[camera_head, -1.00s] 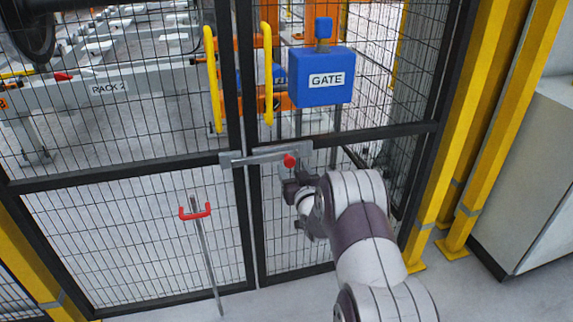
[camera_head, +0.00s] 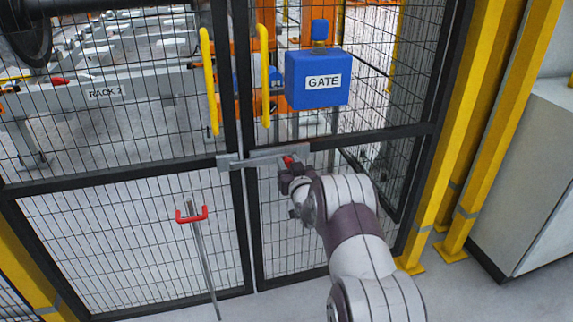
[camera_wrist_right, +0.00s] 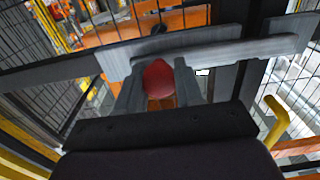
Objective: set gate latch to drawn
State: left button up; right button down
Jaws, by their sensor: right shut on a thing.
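The gate latch (camera_head: 262,157) is a grey sliding bar that spans the gap between the two gate leaves in the head view. It also shows in the right wrist view (camera_wrist_right: 225,52). Its red knob (camera_head: 287,161) is partly hidden by my right gripper (camera_head: 292,172). In the right wrist view the red knob (camera_wrist_right: 158,79) sits between the two grey fingers (camera_wrist_right: 158,92), and the gripper is shut on it. The bar still reaches across onto the left leaf. My left gripper is not in view.
A blue GATE box (camera_head: 318,80) is mounted above the latch. Two yellow handles (camera_head: 209,82) stand on the gate leaves. A grey rod with a red fork top (camera_head: 192,215) stands in front of the left leaf. Yellow posts (camera_head: 465,140) and a grey cabinet (camera_head: 530,180) are at right.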

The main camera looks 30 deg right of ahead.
jog(key=d, duration=0.2)
jog(key=s+d, duration=0.1)
jog(key=d, duration=0.2)
jog(key=shift+s+d, duration=0.15)
jog(key=shift+d, duration=0.15)
jog(key=shift+r, duration=0.1)
jog(key=c, duration=1)
grip_release()
jog(key=shift+o, duration=1.2)
jog(key=shift+s+d, duration=0.1)
jog(key=shift+d, duration=0.1)
jog(key=shift+a, duration=0.1)
